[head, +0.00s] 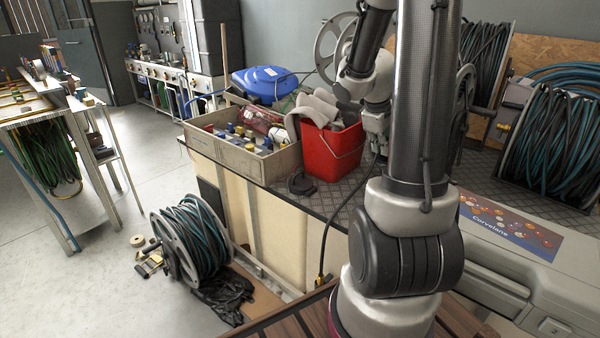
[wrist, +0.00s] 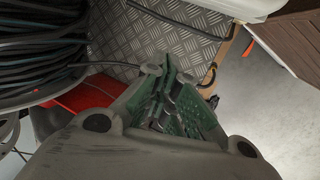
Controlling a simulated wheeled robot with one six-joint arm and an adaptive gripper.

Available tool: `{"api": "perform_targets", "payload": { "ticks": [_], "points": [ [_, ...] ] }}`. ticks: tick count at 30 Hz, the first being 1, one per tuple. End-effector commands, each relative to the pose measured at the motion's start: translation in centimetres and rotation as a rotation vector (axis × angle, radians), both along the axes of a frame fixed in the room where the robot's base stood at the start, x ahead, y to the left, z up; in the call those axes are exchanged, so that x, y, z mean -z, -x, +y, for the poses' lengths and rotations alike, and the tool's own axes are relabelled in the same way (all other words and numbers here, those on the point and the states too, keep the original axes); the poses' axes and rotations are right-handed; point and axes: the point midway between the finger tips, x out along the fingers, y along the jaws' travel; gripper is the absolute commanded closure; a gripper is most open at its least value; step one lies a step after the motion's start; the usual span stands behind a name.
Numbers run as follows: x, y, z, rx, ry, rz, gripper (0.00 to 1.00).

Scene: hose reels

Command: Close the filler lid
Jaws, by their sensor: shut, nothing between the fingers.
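I cannot tell for certain which part is the filler lid. A small dark, curved piece (head: 301,184) lies at the front edge of the tread-plate top, in front of the red bucket. A similar dark hook shape shows beside my fingers in the wrist view (wrist: 209,76). A round blue lid (head: 262,83) sits farther back, behind the grey crate. My gripper (head: 376,145) is beside the red bucket, partly hidden by my arm. In the wrist view my gripper (wrist: 163,72) has its green-padded fingers together, empty, above the tread plate. I cannot tell whether it touches anything.
A red bucket (head: 331,151) with grey gloves and a full grey crate (head: 232,152) stand left of my gripper. A black cable (head: 331,222) hangs over the front edge. Hose reels (head: 562,140) and a grey case (head: 490,286) are at right.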

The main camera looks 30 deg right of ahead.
Motion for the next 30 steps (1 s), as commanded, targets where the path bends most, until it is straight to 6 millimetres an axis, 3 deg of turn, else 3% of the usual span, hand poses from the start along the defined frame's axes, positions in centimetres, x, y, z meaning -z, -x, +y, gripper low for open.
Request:
{"api": "perform_targets", "payload": {
  "ticks": [1, 4, 6, 10, 15, 20, 30],
  "points": [
    [2.3, -2.0, -1.8, -0.114, 0.013, 0.016, 1.0],
    [6.5, -7.8, -3.4, -0.464, 0.038, -0.004, 1.0],
    [8.9, -12.1, -2.5, -0.764, 0.043, -0.049, 1.0],
    [10.2, -17.0, 1.8, -1.195, 0.055, -0.158, 1.0],
    [9.3, -19.5, 6.6, -1.53, 0.084, -0.276, 1.0],
    [9.5, -20.3, 8.0, -1.607, 0.099, -0.308, 1.0],
    [14.6, -23.9, 9.5, -1.603, 0.096, -0.306, 1.0]
  ]
}}
